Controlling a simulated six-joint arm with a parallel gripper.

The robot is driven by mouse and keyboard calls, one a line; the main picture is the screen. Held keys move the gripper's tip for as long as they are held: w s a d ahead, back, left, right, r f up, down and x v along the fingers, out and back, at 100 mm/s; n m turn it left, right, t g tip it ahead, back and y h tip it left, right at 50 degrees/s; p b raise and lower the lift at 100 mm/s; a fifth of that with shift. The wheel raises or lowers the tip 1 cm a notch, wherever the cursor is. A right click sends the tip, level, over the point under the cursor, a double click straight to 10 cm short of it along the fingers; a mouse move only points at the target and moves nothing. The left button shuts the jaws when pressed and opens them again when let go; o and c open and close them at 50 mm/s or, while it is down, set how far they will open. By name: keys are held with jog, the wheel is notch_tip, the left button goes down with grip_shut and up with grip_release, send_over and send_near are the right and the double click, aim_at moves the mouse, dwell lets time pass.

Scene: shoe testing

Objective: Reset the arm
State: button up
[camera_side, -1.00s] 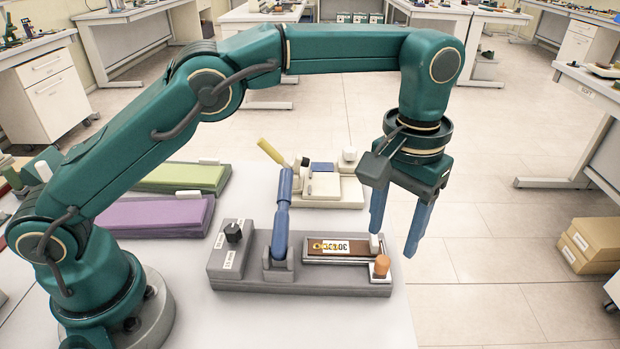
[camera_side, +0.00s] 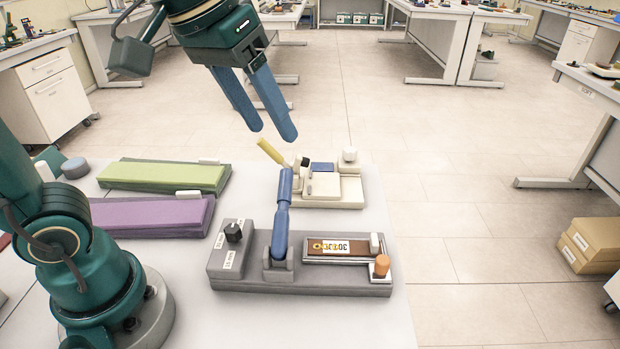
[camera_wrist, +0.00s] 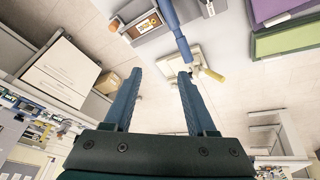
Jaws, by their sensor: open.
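My gripper (camera_side: 273,134) is open and empty, raised high above the back of the table in the side view. Its two blue fingers point down and to the right, apart from everything below. In the wrist view my gripper (camera_wrist: 158,80) shows both fingers spread with nothing between them. The grey testing device (camera_side: 300,284) with its upright blue lever (camera_side: 282,215) stands on the white table. A brown strip with a label (camera_side: 340,247) lies in its slot, beside an orange knob (camera_side: 381,265).
A cream device (camera_side: 330,190) with a yellow lever (camera_side: 270,151) stands behind the grey one. A green pad (camera_side: 165,176) and a purple pad (camera_side: 150,215) lie to the left. The front of the white table (camera_side: 290,325) is clear.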

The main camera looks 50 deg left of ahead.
jog(key=s+a+f+m+t, duration=0.1)
jog(key=s+a+f+m, duration=0.1)
jog(key=s+f, duration=0.5)
jog(key=shift+s+a+f+y, duration=0.3)
jog(key=shift+s+a+f, duration=0.1)
jog(key=shift+f, duration=0.35)
